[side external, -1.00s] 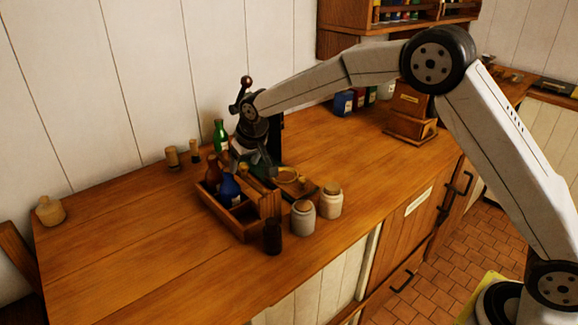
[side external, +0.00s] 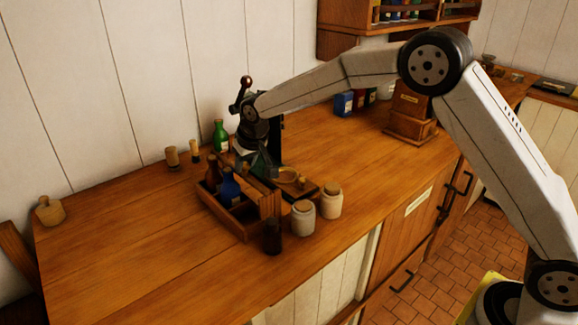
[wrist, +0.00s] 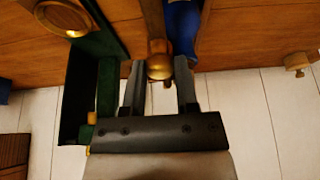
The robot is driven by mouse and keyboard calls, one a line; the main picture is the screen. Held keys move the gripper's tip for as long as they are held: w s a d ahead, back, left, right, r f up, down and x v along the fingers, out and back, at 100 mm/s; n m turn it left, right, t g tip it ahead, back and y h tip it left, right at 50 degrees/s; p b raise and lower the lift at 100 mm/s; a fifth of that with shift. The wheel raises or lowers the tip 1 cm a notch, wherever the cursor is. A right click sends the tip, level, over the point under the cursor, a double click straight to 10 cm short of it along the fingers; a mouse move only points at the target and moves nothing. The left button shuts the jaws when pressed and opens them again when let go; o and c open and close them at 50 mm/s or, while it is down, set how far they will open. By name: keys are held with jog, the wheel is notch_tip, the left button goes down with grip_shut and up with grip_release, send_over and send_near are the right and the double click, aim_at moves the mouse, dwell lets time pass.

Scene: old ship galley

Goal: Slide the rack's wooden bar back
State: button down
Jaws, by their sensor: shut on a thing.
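The wooden rack (side external: 240,234) stands on the counter as an open box holding bottles, including a blue bottle (side external: 229,187) and a dark red-brown one (side external: 213,173). My gripper (side external: 262,168) is over the rack's right side, pointing down. In the wrist view my gripper (wrist: 159,66) is shut on the wooden bar (wrist: 156,42), whose rounded end sits between the two fingers. The blue bottle (wrist: 183,25) is close beside the bar there. In the side view my gripper hides much of the bar, so its exact seat in the rack cannot be told.
A dark green upright device (wrist: 85,85) with a brass pan (wrist: 65,18) stands close beside my gripper. Two lidded jars (side external: 303,222) and a dark glass (side external: 272,237) stand before the rack.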

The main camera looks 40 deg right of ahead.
jog(key=shift+d, duration=1.8)
jog(key=shift+c, duration=1.6)
grip_release()
jog(key=shift+d, duration=0.1)
notch_tip(320, 180, up, 7)
jog(key=s+d+f, duration=0.1)
jog(key=s+f, duration=0.2)
jog(key=s, duration=0.7)
jog(key=s+d+f+g, duration=0.1)
jog(key=s+f, duration=0.3)
jog(key=s, duration=0.7)
jog(key=s+d+f+g, duration=0.1)
jog(key=s+d+f, duration=0.2)
jog(key=s, duration=0.8)
jog(key=shift+s+d+f, duration=0.2)
jog(key=shift+d, duration=0.05)
